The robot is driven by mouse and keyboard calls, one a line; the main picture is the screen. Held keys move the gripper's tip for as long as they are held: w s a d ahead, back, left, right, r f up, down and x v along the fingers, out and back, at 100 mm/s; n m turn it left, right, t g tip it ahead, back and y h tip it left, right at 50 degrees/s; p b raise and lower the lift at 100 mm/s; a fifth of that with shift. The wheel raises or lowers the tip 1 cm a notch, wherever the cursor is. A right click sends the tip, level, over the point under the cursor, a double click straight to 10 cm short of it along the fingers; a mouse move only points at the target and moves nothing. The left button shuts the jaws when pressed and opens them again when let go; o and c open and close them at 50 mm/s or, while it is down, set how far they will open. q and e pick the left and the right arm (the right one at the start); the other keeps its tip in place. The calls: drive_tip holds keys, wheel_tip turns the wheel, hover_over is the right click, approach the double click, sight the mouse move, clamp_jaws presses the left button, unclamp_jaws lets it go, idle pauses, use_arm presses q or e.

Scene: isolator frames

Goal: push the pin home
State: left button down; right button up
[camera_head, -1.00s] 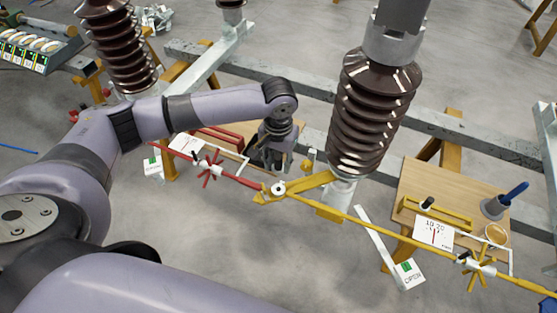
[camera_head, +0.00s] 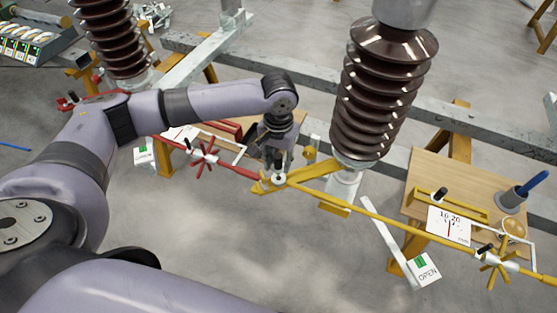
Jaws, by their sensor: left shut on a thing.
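My left arm comes in from the left and bends down at the wrist. My left gripper (camera_head: 276,158) is shut just above the joint where the red bar (camera_head: 236,168) meets the yellow bar (camera_head: 385,220). A small dark upright piece, seemingly the pin (camera_head: 278,163), shows at the fingers, directly over the pale round fitting (camera_head: 279,178) of the joint. Its lower end is too small to see, so I cannot tell how deep it sits. My right gripper is not in view.
Brown ribbed insulators (camera_head: 383,90) stand close to the right of the gripper and at upper left. A wooden table (camera_head: 430,172) at right bears a yellow block, a gauge card and a cup. An OPEN sign (camera_head: 427,270) hangs below. A red spoked handwheel (camera_head: 205,158) sits left.

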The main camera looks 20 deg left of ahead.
sight(279, 174)
use_arm(q)
drive_tip(key=shift+f, duration=0.3)
drive_tip(key=shift+f+b, duration=0.5)
drive_tip(key=shift+f, duration=1.7)
drive_tip(key=shift+s, duration=0.1)
drive_tip(key=c, duration=1.1)
unclamp_jaws()
drive_tip(key=shift+f, duration=0.1)
wheel_tip(279, 174, up, 12)
drive_tip(key=shift+r, duration=0.1)
